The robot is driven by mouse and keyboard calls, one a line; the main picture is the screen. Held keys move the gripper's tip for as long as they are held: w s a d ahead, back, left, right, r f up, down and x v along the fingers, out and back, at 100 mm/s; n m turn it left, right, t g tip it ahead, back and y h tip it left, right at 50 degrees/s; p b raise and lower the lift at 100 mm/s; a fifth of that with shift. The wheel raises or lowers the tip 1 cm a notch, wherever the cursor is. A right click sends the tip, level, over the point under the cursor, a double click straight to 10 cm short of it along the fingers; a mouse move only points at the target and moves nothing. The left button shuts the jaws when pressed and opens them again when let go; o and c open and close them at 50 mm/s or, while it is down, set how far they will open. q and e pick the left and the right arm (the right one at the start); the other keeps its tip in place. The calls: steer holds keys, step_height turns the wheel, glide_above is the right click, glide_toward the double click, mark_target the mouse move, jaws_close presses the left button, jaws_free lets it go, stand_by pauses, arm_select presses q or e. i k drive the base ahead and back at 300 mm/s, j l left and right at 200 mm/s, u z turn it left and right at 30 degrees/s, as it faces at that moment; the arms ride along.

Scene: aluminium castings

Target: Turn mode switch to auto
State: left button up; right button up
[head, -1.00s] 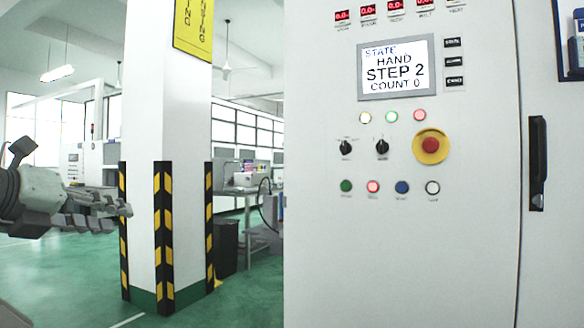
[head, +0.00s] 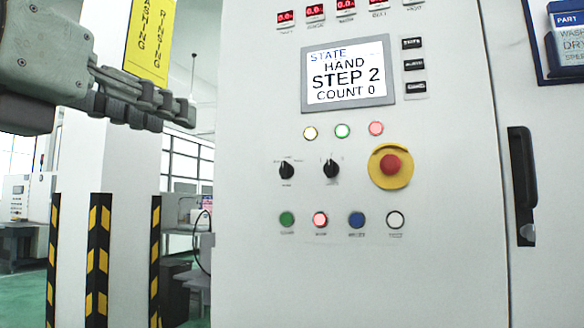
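The white control cabinet (head: 400,270) fills the right half of the head view. Two black rotary switches sit side by side on it, a left one (head: 286,171) and a right one (head: 331,169); their labels are too small to read, so I cannot tell which is the mode switch. The display (head: 347,76) reads STATE HAND, STEP 2, COUNT 0. My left gripper (head: 190,112) is at the upper left, in front of the pillar, pointing right, apart from the switches. Its fingers are seen from the side, and their opening is unclear. My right gripper is not in view.
A red emergency stop (head: 391,165) on a yellow disc is right of the switches. Lamps (head: 342,131) sit above and push buttons (head: 320,219) below. A black door handle (head: 522,183) is at the right. A white pillar (head: 128,180) with striped guards stands left of the cabinet.

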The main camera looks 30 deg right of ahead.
mark_target(287, 170)
steer(key=i+l, duration=0.15)
steer(key=l, duration=0.2)
steer(key=i+l, duration=0.35)
steer(key=l, duration=0.3)
